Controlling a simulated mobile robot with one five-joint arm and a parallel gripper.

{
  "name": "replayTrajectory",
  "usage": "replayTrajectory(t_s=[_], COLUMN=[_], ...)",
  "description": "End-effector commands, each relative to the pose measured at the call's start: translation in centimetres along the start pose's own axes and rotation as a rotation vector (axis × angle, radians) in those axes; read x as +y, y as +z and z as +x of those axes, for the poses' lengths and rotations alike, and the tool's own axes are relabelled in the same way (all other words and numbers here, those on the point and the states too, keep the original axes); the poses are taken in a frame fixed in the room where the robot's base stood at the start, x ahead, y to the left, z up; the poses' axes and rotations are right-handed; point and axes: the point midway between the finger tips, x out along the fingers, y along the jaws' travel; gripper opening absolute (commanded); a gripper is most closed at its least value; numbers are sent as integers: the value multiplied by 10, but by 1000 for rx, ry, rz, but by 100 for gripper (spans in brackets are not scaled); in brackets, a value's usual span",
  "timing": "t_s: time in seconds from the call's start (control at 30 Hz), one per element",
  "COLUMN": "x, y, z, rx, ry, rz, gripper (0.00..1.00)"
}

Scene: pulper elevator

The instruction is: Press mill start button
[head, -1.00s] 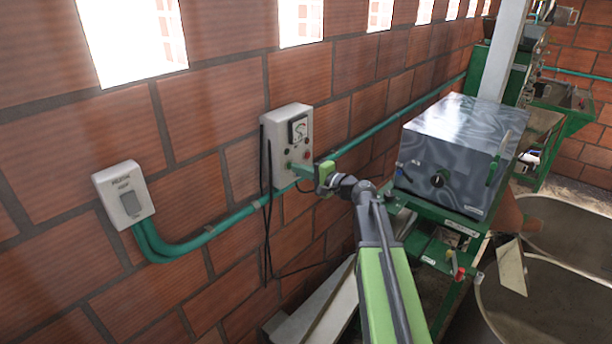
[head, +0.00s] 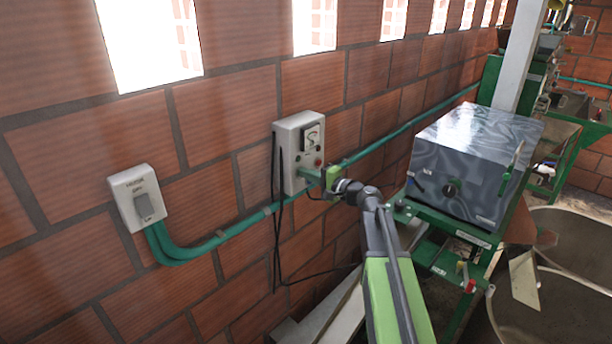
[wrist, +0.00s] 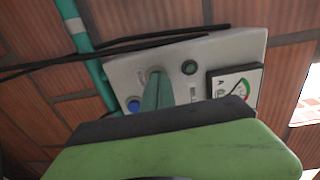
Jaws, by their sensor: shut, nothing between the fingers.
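A grey control box (head: 287,132) is fixed to the brick wall, with a dial meter (head: 313,138) at its upper right and a red button (head: 318,162) below that. My gripper (head: 304,172) is shut and empty, its green fingertips at the lower part of the box face. In the wrist view the shut fingers (wrist: 158,88) point at the panel and cover part of a round grey fitting. A dark green button (wrist: 189,67) and a blue button (wrist: 134,106) sit on either side, with the meter (wrist: 235,84) beyond. I cannot tell whether the fingertips touch the panel.
A second grey switch box (head: 120,186) is on the wall to the left. A green conduit (head: 225,235) runs along the wall, and black cables (head: 276,245) hang below the control box. A metal-covered green machine (head: 470,150) stands to the right of my arm.

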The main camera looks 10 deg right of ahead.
Motion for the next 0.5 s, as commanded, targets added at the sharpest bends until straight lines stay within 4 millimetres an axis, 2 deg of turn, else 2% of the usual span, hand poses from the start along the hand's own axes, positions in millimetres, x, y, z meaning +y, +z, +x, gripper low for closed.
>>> replayTrajectory(t_s=[0.17, 0.5], x=[-3, -4], y=[0, -1], z=[-24, -103], rx=[-2, 0], ry=[-1, -3], rz=[-2, -1], gripper=[0, 0])
